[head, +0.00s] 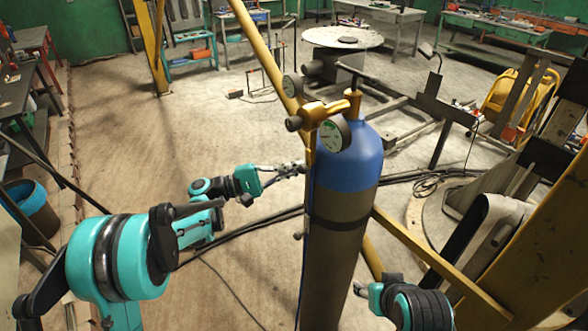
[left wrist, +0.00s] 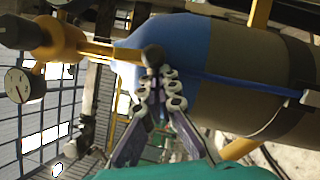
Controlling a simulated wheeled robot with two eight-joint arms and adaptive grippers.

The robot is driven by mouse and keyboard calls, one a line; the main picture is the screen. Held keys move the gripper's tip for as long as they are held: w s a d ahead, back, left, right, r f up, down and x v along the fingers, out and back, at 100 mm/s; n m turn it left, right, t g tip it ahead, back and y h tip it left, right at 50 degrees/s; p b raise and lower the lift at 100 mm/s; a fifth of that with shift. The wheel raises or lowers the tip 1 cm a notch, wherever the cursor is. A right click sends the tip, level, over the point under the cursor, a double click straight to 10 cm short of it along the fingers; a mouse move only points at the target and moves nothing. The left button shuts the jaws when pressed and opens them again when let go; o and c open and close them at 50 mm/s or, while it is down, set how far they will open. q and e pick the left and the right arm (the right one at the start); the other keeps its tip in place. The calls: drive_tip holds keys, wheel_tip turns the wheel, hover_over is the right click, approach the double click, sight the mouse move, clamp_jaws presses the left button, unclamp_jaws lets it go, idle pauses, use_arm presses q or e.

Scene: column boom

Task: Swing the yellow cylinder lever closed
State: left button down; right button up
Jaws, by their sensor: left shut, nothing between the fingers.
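The gas cylinder (head: 340,220) stands upright in the head view, with a blue shoulder (head: 362,160) and a brass valve (head: 325,112) with gauges. A yellow lever (head: 311,148) appears to hang down along its left side. In the left wrist view the yellow lever (left wrist: 112,52) runs from the valve body to a dark round knob (left wrist: 152,57). My left gripper (head: 302,168) is shut and empty, its fingertips (left wrist: 158,76) close to the knob; contact cannot be told. My right gripper (head: 364,289) is low, right of the cylinder, and its fingers are unclear.
A yellow diagonal pole (head: 262,48) passes behind the valve. A yellow beam (head: 425,255) runs low right of the cylinder. Dark cables (head: 245,229) lie on the floor. A round table (head: 343,38) stands behind. The floor left of the cylinder is mostly clear.

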use_arm(q)
drive_tip(key=s+d+n+t+b, duration=0.2)
drive_tip(key=n+t, duration=0.2)
drive_tip(key=n, duration=0.5)
drive_tip(key=s+d+r+n+t+b, duration=0.1)
drive_tip(key=s+d+n+t+b, duration=0.1)
drive_tip(key=n+t, duration=0.3)
drive_tip(key=s+n+b, duration=0.1)
drive_tip(key=n, duration=0.3)
drive_tip(key=shift+s+r+n+y, duration=0.25)
drive_tip(key=shift+s+n+y, duration=0.05)
drive_tip(key=shift+n+y, duration=0.1)
drive_tip(key=v, duration=1.2)
drive_tip(key=shift+d+f, duration=0.1)
